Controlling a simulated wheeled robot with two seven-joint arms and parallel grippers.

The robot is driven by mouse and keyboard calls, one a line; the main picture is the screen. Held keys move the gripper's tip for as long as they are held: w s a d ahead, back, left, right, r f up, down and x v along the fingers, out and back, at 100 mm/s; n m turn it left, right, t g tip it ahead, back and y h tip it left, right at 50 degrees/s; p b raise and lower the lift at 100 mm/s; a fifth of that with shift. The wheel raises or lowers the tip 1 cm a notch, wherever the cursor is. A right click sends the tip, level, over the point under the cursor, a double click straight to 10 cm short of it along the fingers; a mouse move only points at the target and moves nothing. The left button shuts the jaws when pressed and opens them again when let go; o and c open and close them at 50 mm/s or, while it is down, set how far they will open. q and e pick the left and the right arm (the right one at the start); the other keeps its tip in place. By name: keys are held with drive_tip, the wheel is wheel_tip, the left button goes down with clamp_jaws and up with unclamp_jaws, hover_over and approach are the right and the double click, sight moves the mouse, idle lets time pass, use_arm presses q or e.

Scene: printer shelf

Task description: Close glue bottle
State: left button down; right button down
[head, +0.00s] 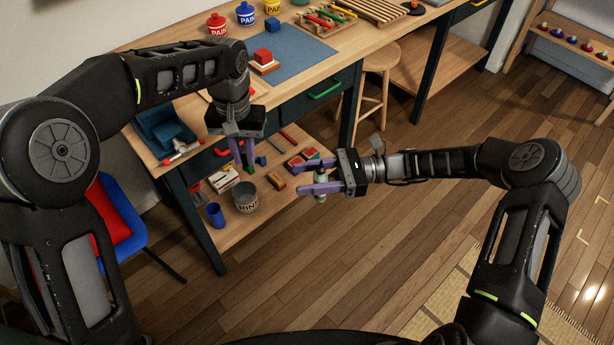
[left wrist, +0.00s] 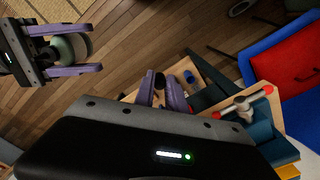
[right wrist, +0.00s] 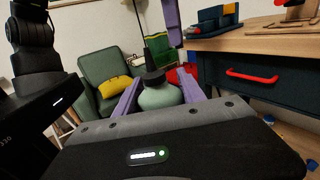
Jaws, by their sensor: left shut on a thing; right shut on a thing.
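The glue bottle (head: 320,180) is pale green with a dark top. My right gripper (head: 320,188) is shut around its body and holds it in the air. In the right wrist view the bottle (right wrist: 160,97) stands upright between the purple fingers, with a dark cone-shaped tip above its collar. My left gripper (head: 243,153) points down, to the left of the bottle and apart from it. In the left wrist view its fingers are shut on a small dark thing, seemingly the cap (left wrist: 159,82), mostly hidden by the fingers.
The workbench (head: 312,62) holds paint cans, a blue mat and blocks. Its lower shelf (head: 262,212) holds a blue cup (head: 215,214), a metal tin (head: 245,198) and small boxes. A stool (head: 378,85) stands at the bench. The wooden floor right of the shelf is open.

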use_arm(q)
drive_tip(key=s+d+r+n, duration=0.1)
drive_tip(key=d+r, duration=0.1)
drive_tip(key=d, duration=0.3)
drive_tip(key=d+r+n, duration=0.2)
drive_tip(key=d+r, duration=0.1)
drive_tip(key=d, duration=0.3)
drive_tip(key=s+d+r+n, duration=0.1)
drive_tip(key=d+r+n, duration=0.1)
drive_tip(key=d, duration=0.4)
drive_tip(key=shift+s+d+r, duration=0.1)
drive_tip(key=shift+s+r, duration=0.05)
drive_tip(key=shift+s, duration=0.2)
drive_tip(key=n, duration=0.1)
drive_tip(key=r+n, duration=0.1)
drive_tip(key=n, duration=0.1)
drive_tip(key=shift+s+a, duration=0.1)
drive_tip(key=shift+a, duration=0.1)
drive_tip(key=shift+s+a+n, duration=0.1)
drive_tip(key=shift+s+n, duration=0.1)
drive_tip(key=shift+n, duration=0.4)
drive_tip(key=shift+f, duration=1.95)
